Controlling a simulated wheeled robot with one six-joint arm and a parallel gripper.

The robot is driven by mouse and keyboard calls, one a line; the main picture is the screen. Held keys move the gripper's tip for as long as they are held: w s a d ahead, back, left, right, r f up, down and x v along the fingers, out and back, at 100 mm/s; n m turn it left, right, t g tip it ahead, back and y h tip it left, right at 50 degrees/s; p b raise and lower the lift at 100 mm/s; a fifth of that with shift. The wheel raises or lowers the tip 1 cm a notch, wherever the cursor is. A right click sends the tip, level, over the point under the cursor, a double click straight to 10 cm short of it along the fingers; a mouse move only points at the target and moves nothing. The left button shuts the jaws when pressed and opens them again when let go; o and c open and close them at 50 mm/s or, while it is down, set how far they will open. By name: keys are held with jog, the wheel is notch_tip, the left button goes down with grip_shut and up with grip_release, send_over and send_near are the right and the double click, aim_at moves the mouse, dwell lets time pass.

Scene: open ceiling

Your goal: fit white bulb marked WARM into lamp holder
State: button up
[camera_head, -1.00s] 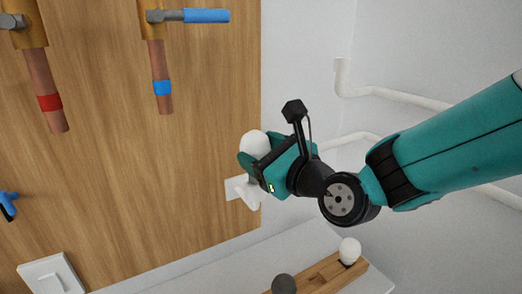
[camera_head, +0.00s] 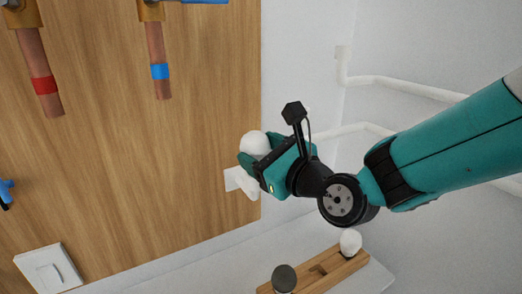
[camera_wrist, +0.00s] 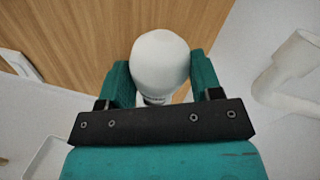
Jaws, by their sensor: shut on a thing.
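A white round bulb (camera_head: 254,145) is between the jaws of my gripper (camera_head: 262,165), which is shut on it. In the wrist view the bulb (camera_wrist: 160,62) stands between the two teal fingers, its globe pointing away from my gripper body. A dark mark shows near its neck, too small and covered to read. A white lamp holder (camera_head: 248,188) with a square plate sits low on the wooden board, near its right edge. My gripper is in front of it and partly covers it in the head view. The bulb and holder look apart, but the depth between them is unclear.
A wooden rack (camera_head: 325,272) on the white ledge below carries another white bulb (camera_head: 350,241) and a dark grey bulb (camera_head: 284,277). White pipes (camera_head: 400,86) run along the right wall. Copper pipes (camera_head: 158,55) hang at upper left; a white switch plate (camera_head: 48,270) is at lower left.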

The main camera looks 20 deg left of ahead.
jog(key=shift+f, duration=0.2)
jog(key=o, duration=1.2)
jog(key=shift+c, duration=0.2)
jog(key=b+v, duration=0.8)
jog(key=v, duration=0.9)
jog(key=shift+d, duration=0.2)
jog(key=shift+r, duration=0.1)
